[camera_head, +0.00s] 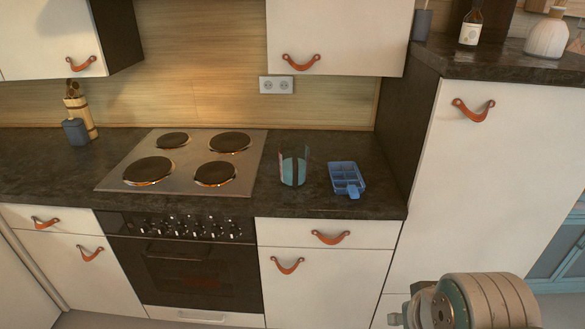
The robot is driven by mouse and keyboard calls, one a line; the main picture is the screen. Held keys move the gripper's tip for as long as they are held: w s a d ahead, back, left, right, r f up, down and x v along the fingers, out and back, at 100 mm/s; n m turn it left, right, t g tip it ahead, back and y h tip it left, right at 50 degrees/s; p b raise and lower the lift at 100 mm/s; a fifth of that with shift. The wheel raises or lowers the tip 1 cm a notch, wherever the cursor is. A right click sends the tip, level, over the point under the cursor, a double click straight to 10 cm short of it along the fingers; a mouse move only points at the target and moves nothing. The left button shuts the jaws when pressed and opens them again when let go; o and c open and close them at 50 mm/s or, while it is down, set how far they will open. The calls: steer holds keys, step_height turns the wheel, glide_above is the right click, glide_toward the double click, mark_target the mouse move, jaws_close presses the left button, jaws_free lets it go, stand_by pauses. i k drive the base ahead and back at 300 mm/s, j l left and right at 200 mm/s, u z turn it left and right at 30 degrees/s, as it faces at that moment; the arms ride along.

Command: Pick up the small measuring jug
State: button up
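A small see-through vessel with a teal lower part and a dark upright strip on its near side (293,171) stands upright on the dark counter, just right of the hob. It looks like the small measuring jug, but it is too small to see any markings. Nothing touches it. Part of my arm (488,302) shows at the bottom right, low in front of the cabinets and well apart from the vessel. The fingers of my gripper are not in view.
A blue compartment tray (347,178) lies close to the vessel's right. A four-plate hob (190,161) is to its left. A tall cabinet (487,180) bounds the counter at right, and a wall cabinet (338,38) hangs above. The counter front (300,207) is clear.

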mark_target(294, 154)
steer(key=i+j, duration=0.1)
steer(key=i, duration=0.5)
steer(key=i+j, duration=0.1)
steer(key=i, duration=0.5)
steer(key=j+u, duration=0.05)
